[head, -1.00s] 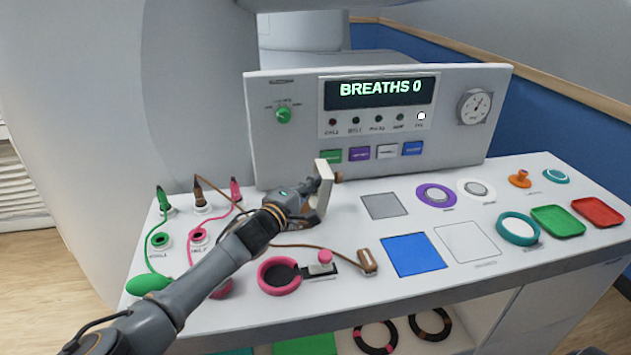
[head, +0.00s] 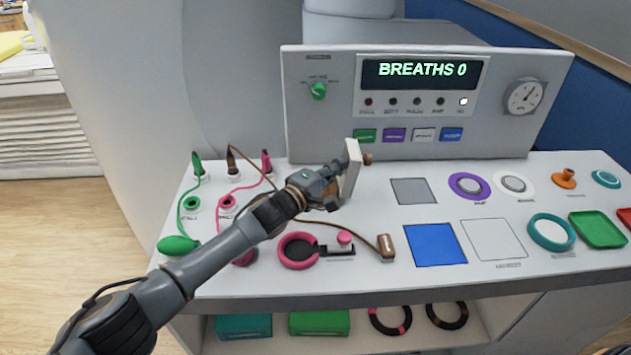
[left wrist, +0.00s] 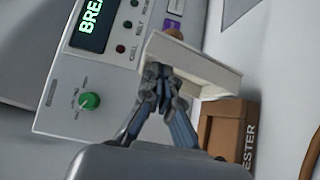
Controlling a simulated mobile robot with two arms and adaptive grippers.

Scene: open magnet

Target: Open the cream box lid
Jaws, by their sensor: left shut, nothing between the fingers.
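The cream lid (head: 351,170) stands steeply upright on the console top, just in front of the upright panel. A brown knob (head: 368,160) shows at its far side. In the left wrist view the cream lid (left wrist: 195,65) is tilted up above a brown box (left wrist: 228,122) lettered "ESTER". My left gripper (head: 343,167) is shut and empty, its fingertips close against the lid's near face. In the left wrist view the shut fingers (left wrist: 158,80) overlap the lid; I cannot tell whether they press on it. The arm hides the box in the head view. My right gripper is not in view.
The panel (head: 330,125) with a "BREATHS 0" display stands right behind the lid. A pink ring (head: 283,250) and a brown cabled piece (head: 386,246) lie in front. Grey (head: 413,191) and blue squares (head: 435,245) lie flat to the right.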

